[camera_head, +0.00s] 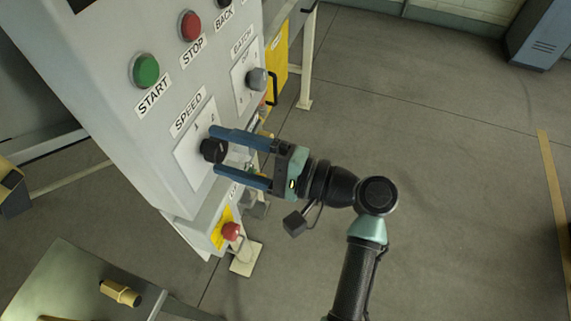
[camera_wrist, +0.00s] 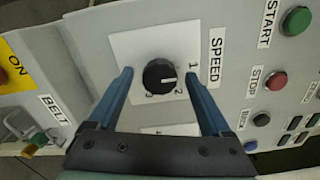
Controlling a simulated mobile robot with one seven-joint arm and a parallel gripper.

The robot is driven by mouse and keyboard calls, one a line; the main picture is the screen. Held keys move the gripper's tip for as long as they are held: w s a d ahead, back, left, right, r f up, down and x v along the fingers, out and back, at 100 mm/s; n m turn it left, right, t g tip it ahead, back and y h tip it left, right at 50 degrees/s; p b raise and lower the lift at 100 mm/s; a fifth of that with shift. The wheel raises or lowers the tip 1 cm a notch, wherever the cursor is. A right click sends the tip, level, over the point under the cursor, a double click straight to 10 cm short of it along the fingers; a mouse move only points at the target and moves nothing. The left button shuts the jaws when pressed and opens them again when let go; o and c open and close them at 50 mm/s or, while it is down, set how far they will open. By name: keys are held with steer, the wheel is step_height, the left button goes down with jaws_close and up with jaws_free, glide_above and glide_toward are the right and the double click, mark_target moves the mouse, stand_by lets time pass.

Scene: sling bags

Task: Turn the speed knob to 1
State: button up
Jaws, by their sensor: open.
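The black round speed knob (camera_head: 211,150) sits on a white plate on the grey control panel, below the SPEED label (camera_head: 187,115). In the wrist view the knob (camera_wrist: 159,76) has a white pointer line facing right, towards the side with the printed 1 and 2. I cannot tell exactly which number it points at. My gripper (camera_head: 217,150) is open, with its blue fingers on either side of the knob. In the wrist view the fingers of my gripper (camera_wrist: 159,73) show gaps to the knob on both sides.
A green START button (camera_head: 146,69) and a red STOP button (camera_head: 191,26) sit above the knob. A grey BATCH knob (camera_head: 257,79) is to the right. A red button on a yellow plate (camera_head: 231,231) is below. A metal table (camera_head: 75,275) stands at lower left. Open floor lies right.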

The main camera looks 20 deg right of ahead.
steer(key=b+v, duration=0.2)
steer(key=v, duration=1)
